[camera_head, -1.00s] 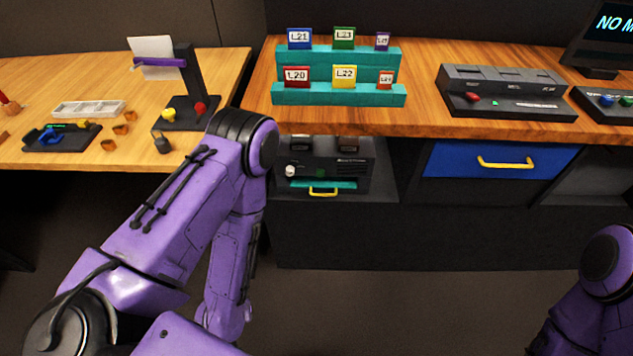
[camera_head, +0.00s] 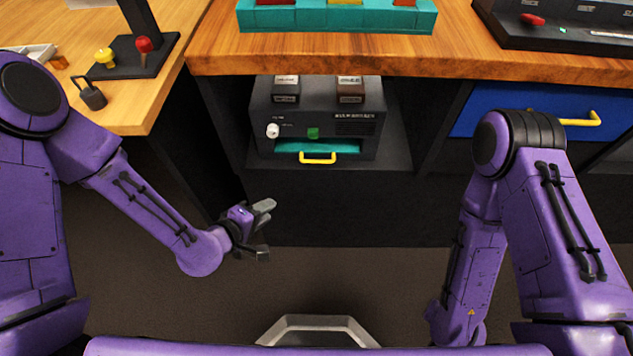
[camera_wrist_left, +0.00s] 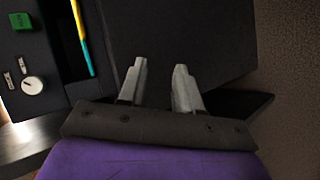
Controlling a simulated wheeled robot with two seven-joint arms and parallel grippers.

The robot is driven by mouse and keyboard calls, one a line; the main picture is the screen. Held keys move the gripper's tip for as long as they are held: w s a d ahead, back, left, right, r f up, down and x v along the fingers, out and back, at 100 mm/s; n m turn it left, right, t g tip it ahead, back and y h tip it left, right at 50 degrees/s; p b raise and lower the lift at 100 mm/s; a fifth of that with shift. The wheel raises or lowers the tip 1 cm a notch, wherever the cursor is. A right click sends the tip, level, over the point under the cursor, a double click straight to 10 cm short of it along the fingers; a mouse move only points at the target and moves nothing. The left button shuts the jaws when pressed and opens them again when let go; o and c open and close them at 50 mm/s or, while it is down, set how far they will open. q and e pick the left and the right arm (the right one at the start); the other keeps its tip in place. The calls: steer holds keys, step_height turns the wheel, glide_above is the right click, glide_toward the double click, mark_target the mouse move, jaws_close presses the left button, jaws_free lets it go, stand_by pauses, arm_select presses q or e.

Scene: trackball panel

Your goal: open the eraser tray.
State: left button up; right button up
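The eraser tray is most likely the teal drawer front (camera_head: 345,147) low on a dark machine (camera_head: 360,112) on a shelf under the wooden counter. It appears shut. Its yellow handle (camera_head: 317,160) sticks out at the front. In the left wrist view the teal front (camera_wrist_left: 88,62) and yellow handle (camera_wrist_left: 78,20) stand at upper left, apart from the fingers. My left gripper (camera_head: 266,230) is open and empty, below and left of the handle; its two parted fingers show in the wrist view (camera_wrist_left: 160,78). My right arm is in view, but its gripper is not.
The machine has a white knob (camera_head: 272,130), a green button (camera_head: 313,133) and two dark blocks on top. The wooden counter edge (camera_head: 400,66) overhangs it. A blue drawer (camera_head: 520,108) with a yellow handle is at right. A side table (camera_head: 150,100) stands at left.

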arm_select(q)
steer(key=w+d+r+t+h+b, duration=0.1)
steer(key=w+d+h+b, duration=0.1)
steer(key=w+d+h, duration=0.1)
steer(key=t+h+b, duration=0.1)
steer(key=h+b, duration=0.1)
steer(key=h, duration=0.1)
glide_toward(320, 161)
steer(key=b+x, duration=0.1)
steer(key=x, duration=0.9)
steer(key=shift+w+f+b, duration=0.15)
steer(key=shift+f+b, duration=0.05)
steer(key=shift+b, duration=0.1)
arm_select(e)
step_height(320, 161, down, 9)
arm_select(q)
steer(key=shift+c, duration=0.3)
arm_select(e)
steer(key=shift+w, duration=0.1)
arm_select(q)
jaws_close()
